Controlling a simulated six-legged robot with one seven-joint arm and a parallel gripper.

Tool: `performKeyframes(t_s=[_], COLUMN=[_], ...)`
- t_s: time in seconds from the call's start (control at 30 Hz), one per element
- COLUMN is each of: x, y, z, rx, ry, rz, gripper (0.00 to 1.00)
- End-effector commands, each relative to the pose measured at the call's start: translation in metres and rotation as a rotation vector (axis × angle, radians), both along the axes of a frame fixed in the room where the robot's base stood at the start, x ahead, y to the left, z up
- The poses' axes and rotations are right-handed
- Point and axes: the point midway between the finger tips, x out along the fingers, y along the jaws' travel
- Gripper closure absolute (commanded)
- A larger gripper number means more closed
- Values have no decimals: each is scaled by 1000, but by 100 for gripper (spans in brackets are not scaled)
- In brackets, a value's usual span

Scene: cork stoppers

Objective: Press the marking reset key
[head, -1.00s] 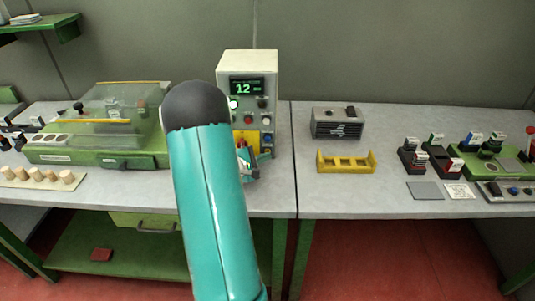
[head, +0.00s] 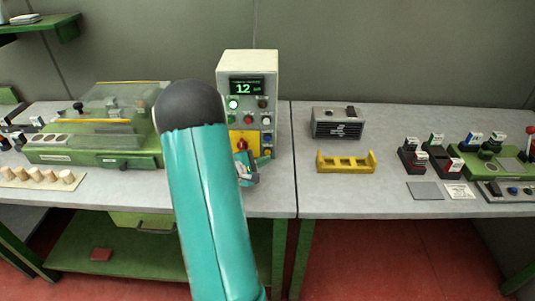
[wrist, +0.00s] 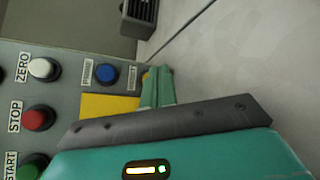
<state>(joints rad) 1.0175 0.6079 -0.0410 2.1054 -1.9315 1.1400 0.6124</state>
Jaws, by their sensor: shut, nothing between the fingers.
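The pale control box (head: 262,68) stands on the left bench, its green display reading 12. Its blue key (head: 267,138) is low on the right of its front. In the wrist view the blue key (wrist: 106,74) sits between two small white labels, which I cannot read clearly. A white ZERO key (wrist: 43,69), a red STOP key (wrist: 38,118) and a green START key (wrist: 32,166) are beside it. My gripper (wrist: 158,75) is shut and empty, its teal fingertips right of the blue key and apart from it. My gripper (head: 262,161) is low before the box, partly behind my arm.
A yellow plate (wrist: 105,106) with a red knob (head: 240,144) is on the box's lower front. A yellow rack (head: 346,167) and a grey vented block (head: 336,123) stand on the right bench. A green machine with a clear cover (head: 110,105) is at left. Bench space before the rack is clear.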

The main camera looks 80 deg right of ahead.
Motion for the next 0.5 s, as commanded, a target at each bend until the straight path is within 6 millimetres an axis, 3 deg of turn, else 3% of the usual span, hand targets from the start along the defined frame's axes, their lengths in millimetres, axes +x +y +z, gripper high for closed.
performKeyframes(t_s=[0.5], x=[-9], y=[43], z=[0], rx=[1], ry=[1], rz=[1], gripper=[100])
